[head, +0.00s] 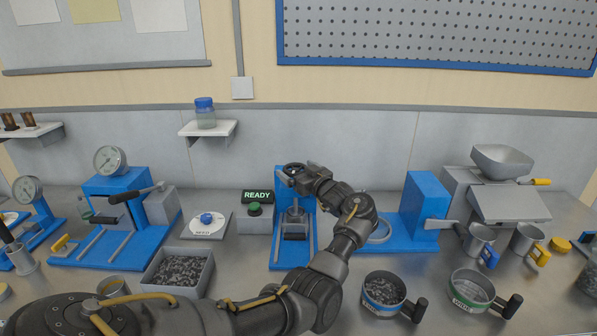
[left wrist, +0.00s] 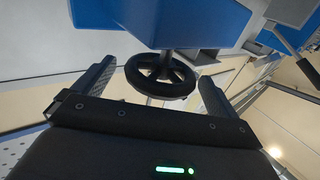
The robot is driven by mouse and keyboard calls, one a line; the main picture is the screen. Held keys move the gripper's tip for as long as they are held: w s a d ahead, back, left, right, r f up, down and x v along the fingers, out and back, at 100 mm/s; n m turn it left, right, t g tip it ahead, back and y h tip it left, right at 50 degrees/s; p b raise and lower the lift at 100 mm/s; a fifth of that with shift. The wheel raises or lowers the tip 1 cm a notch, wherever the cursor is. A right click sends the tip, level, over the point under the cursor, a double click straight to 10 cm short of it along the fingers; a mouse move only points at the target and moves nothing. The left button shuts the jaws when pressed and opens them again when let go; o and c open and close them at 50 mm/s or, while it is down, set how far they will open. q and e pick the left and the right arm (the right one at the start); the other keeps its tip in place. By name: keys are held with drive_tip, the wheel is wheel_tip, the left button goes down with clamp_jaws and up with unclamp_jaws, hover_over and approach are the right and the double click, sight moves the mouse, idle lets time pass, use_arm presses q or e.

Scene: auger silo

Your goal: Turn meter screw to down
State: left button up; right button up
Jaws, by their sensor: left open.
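The black spoked handwheel (left wrist: 161,76), likely the meter screw's, sits on a blue stand in the left wrist view. In the head view the blue stand (head: 277,232) is at the middle of the bench, with the wheel at its top partly hidden by my gripper. My left gripper (head: 297,173) is open at the top of this stand. In the left wrist view its two fingers stand apart on either side of the wheel, with a gap visible on each side. My right gripper is not in view.
Left of the stand are a READY box with a green button (head: 254,209), a blue knob plate (head: 207,220) and a grey bin of pellets (head: 180,288). To the right are a blue block machine (head: 424,206), a hopper (head: 502,160) and two handled pans (head: 384,291) nearer the front.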

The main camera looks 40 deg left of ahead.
use_arm(q)
drive_tip(key=shift+d, duration=0.1)
drive_tip(key=b+v, duration=0.3)
drive_tip(key=v, duration=0.7)
drive_tip(key=shift+d, duration=0.3)
drive_tip(key=shift+s+r, duration=0.1)
